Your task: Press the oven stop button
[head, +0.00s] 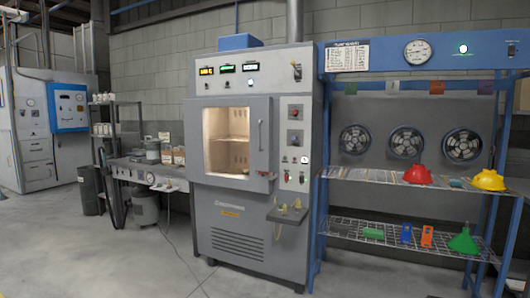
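A tall grey oven (240,225) stands in the middle of the head view. Its door has a lit window (226,140) and a vertical handle (260,135), and looks shut. A light control panel (295,150) runs down the right side of the front. It carries dark square switches with reddish knobs, and small buttons (302,177) lower down. The buttons are too small to read, so I cannot tell which one is stop. Lit displays (227,68) sit above the door. My gripper is not in view.
A blue-framed rack (420,187) on the right holds red and yellow hoods and small coloured items. A bench with jars (150,172) stands left. The floor in front is clear.

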